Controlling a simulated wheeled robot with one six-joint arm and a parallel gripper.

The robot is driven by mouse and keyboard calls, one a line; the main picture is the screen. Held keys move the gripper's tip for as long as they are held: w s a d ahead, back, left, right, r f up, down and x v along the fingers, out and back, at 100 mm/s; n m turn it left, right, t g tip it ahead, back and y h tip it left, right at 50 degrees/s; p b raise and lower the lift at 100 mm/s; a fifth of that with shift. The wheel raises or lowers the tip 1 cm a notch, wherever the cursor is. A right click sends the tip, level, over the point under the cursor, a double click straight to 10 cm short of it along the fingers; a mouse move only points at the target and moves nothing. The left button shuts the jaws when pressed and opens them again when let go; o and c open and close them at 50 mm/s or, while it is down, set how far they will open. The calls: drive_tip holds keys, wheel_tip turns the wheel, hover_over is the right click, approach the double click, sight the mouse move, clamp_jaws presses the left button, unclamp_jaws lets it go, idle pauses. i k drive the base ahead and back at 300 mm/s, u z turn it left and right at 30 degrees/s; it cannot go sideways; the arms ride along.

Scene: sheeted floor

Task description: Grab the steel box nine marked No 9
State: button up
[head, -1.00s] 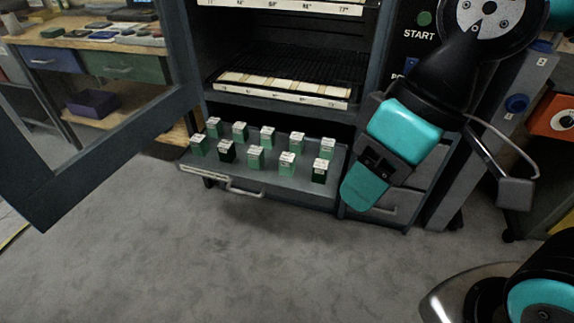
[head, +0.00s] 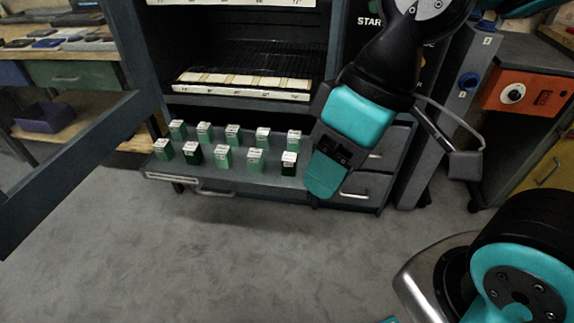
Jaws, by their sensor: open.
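Several small green boxes with white labelled tops stand upright in two rows on the grey drawer (head: 160,175), which is pulled out. The labels are too small to read, so I cannot tell which box is No 9. My gripper (head: 316,200) hangs at the lower end of my teal and black arm, at the drawer's right end. It is right of the boxes and apart from them. It is open and holds nothing visible; its fingers are mostly hidden behind the arm.
The open cabinet door (head: 75,160) stands out at the left. Above the drawer is a rack shelf (head: 245,85) with pale labelled strips. Closed drawers (head: 370,190) are at the right. An orange box (head: 525,92) stands further right. The grey floor (head: 200,260) in front is clear.

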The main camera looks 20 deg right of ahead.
sight(192, 152)
drive_tip(key=z, duration=0.3)
drive_tip(key=k, duration=0.35)
drive_tip(key=u, duration=1)
drive_tip(key=i, duration=1.45)
drive_tip(key=z, duration=0.65)
drive_tip(key=i, duration=0.25)
drive_tip(key=z, duration=0.4)
